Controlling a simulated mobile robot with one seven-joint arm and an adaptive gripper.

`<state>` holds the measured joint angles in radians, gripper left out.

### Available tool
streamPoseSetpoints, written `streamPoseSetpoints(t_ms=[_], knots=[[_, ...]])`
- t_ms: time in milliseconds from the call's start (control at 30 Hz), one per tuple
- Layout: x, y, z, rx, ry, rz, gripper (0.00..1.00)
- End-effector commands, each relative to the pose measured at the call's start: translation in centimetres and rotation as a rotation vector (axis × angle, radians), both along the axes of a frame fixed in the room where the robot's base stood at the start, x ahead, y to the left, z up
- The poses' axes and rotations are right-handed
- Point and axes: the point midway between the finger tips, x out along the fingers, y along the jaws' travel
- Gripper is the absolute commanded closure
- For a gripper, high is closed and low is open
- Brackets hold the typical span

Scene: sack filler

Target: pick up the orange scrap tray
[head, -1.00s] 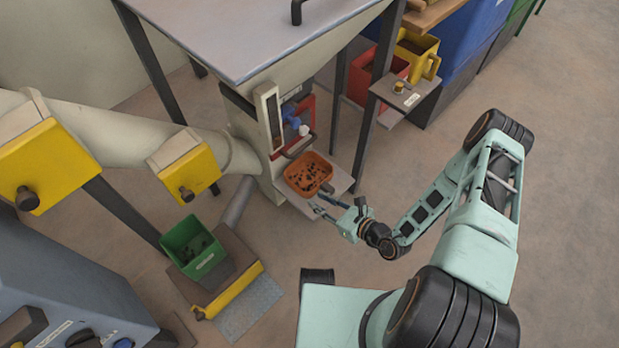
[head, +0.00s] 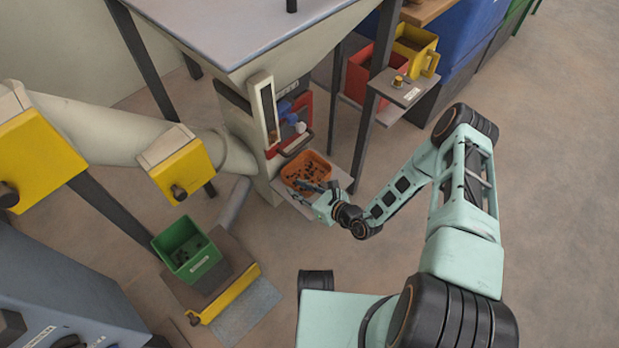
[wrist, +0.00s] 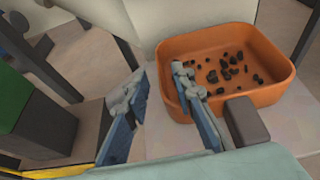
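The orange scrap tray (head: 313,159) sits on a pale shelf at the foot of the sack filler, with small dark scraps in it. In the wrist view the tray (wrist: 222,41) fills the upper right. A dark grey block (wrist: 245,121), like a handle, is at its near side. My gripper (head: 308,187) is at the tray's near side in the head view. In the wrist view my gripper (wrist: 160,95) is open and empty. Its right finger overlaps the tray's left part and its left finger is outside the tray. Whether either finger touches it is unclear.
The sack filler's hopper (head: 255,30) overhangs the tray, with a dark leg (head: 375,110) to the right. A green bin (head: 187,250) stands on a platform at lower left. Red (head: 372,72) and yellow (head: 416,48) containers stand upper right. Floor at right is open.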

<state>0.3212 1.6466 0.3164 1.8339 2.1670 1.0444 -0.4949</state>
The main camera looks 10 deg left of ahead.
Motion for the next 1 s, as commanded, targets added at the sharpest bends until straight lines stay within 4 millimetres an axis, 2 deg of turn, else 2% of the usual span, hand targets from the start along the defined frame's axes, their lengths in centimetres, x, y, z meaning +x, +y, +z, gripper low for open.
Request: streamPoseSetpoints(t_ms=[33,200,733,1000], knots=[[0.0,0.0,0.0,0.000,0.000,0.000,0.81],[0.0,0.0,0.0,0.000,0.000,0.000,1.00],[0.0,-0.1,0.2,0.000,-0.001,0.000,1.00],[0.4,-0.6,1.6,0.000,-0.002,0.003,1.00]])
